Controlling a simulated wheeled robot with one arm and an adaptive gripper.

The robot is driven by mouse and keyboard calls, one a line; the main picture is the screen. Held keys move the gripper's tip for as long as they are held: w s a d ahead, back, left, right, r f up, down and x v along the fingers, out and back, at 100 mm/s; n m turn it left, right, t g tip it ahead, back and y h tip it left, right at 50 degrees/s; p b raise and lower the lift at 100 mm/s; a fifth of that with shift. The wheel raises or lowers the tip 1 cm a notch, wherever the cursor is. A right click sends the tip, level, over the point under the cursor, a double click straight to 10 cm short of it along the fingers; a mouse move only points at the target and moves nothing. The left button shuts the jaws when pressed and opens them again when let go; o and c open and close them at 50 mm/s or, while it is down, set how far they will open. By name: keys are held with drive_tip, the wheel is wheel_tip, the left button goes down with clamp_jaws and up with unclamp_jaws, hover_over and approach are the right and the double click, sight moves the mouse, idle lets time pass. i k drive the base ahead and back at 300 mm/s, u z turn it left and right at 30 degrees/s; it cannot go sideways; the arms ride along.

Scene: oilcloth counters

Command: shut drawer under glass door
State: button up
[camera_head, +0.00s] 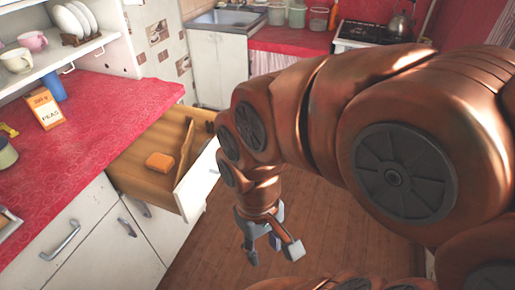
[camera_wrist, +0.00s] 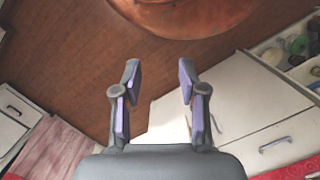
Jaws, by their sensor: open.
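A drawer (camera_head: 188,196) with a white front and wooden inside stands pulled out under the red counter. An orange block (camera_head: 159,161) lies in it, beside a wooden divider. My gripper (camera_head: 272,252) hangs over the floor to the right of the drawer front, apart from it and pointing down. Its fingers are spread and empty; they also show in the wrist view (camera_wrist: 159,92). A pale panel shows beyond the fingers there; I cannot tell if it is the drawer front. I cannot make out a glass door.
The red counter (camera_head: 100,105) holds a PEAS box (camera_head: 45,108) and a blue cup (camera_head: 54,87). White cupboards with handles (camera_head: 60,240) are below. A stove (camera_head: 372,34) and sink (camera_head: 222,18) stand at the back. The wooden floor (camera_head: 215,255) is clear near the gripper.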

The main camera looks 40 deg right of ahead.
sight(129, 174)
drive_tip(key=z, duration=0.05)
drive_tip(key=k, duration=0.4)
drive_tip(key=u, duration=1.2)
drive_tip(key=i, duration=0.9)
drive_tip(key=z, duration=1.15)
drive_tip(key=i, duration=0.5)
drive_tip(key=z, duration=0.5)
